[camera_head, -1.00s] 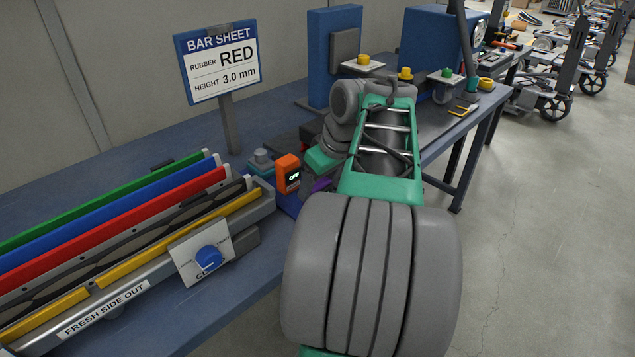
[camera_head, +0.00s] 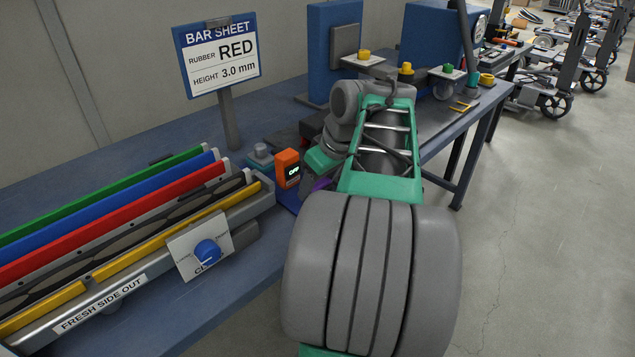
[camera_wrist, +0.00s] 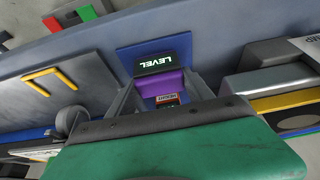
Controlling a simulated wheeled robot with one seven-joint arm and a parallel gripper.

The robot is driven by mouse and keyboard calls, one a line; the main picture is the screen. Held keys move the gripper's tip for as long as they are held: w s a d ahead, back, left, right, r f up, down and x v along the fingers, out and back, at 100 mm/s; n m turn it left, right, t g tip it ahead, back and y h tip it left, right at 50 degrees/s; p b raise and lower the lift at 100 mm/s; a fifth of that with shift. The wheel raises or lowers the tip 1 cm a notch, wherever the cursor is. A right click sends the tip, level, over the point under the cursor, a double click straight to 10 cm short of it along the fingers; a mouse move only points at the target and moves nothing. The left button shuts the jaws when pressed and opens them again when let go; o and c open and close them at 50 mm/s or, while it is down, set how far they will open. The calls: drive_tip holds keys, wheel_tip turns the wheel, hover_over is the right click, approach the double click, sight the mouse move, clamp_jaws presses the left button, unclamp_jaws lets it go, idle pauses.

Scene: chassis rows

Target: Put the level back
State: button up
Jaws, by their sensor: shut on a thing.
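The level shows in the wrist view as a purple block (camera_wrist: 163,83) between my fingers, with a small reddish label marked HEIGHT. A black piece lettered LEVEL (camera_wrist: 163,65) lies just beyond it, over a blue pad (camera_wrist: 127,58); I cannot tell whether it is joined to the purple block. My gripper (camera_wrist: 165,88) is shut on the purple block, low over the bench. In the head view, a bit of purple (camera_head: 321,184) shows beside my wrist, close to an orange box (camera_head: 287,168) with a lit display. My arm hides the fingertips there.
A rack holds green, blue, red (camera_head: 120,220) and yellow bars at the left, with a blue knob (camera_head: 207,252) at its near end. A BAR SHEET sign (camera_head: 218,58) stands behind. Blue equipment (camera_head: 333,60) stands at the back. The bench (camera_head: 235,290) is clear in front.

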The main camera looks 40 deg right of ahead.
drive_tip(key=shift+f, duration=0.15)
drive_tip(key=o, duration=1.8)
drive_tip(key=shift+c, duration=0.2)
drive_tip(key=p+v, duration=0.3)
drive_tip(key=v, duration=0.4)
drive_tip(key=shift+s+r, duration=0.2)
drive_tip(key=shift+r, duration=0.15)
